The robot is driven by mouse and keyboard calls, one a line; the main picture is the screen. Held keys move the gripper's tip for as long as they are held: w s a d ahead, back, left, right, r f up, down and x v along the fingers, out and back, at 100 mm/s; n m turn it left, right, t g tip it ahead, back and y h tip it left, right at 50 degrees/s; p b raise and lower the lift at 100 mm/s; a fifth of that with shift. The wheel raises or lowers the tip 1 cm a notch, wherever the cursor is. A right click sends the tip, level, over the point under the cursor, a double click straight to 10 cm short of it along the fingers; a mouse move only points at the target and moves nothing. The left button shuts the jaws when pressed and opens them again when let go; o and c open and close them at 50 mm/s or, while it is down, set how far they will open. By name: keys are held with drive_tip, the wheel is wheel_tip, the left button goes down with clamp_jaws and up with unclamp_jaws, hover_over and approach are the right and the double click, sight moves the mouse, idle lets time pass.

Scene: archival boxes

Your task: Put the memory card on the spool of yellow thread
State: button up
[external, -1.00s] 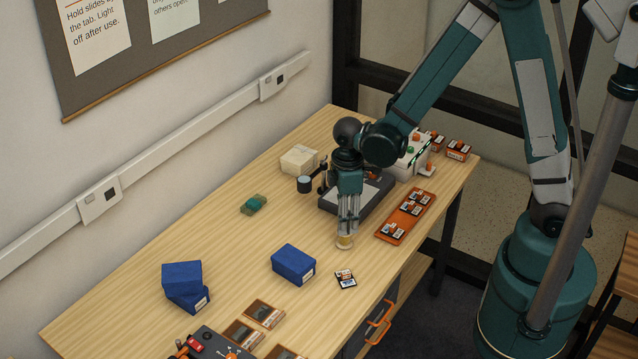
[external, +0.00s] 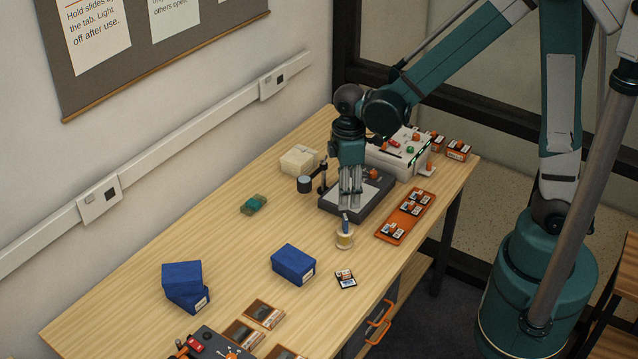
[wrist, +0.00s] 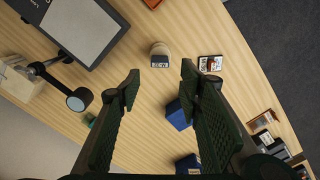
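The spool of yellow thread (external: 344,239) stands on the wooden table below my gripper (external: 350,203). A small dark blue memory card (external: 345,224) is on top of the spool, looking upright or tilted in the external view. In the wrist view the card (wrist: 159,62) shows at the near edge of the spool's pale top (wrist: 161,48). My gripper (wrist: 160,80) is open, with its fingers wide apart and nothing between them. It is above the spool and apart from the card.
A blue box (external: 293,264) stands to the left. An orange tray (external: 405,217) with cards lies to the right. A light pad (external: 338,201) is behind. Bare table surrounds the spool.

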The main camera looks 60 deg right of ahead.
drive_tip(key=shift+r, duration=1.25)
drive_tip(key=s+d+r+m+t, duration=0.3)
drive_tip(key=s+d+r+m, duration=0.1)
drive_tip(key=s+r, duration=0.3)
drive_tip(key=s+d+r+m+t, duration=0.4)
drive_tip(key=s+r, duration=0.4)
drive_tip(key=r, duration=0.3)
drive_tip(key=shift+d+m, duration=0.5)
drive_tip(key=shift+s, duration=0.1)
drive_tip(key=shift+f, duration=0.1)
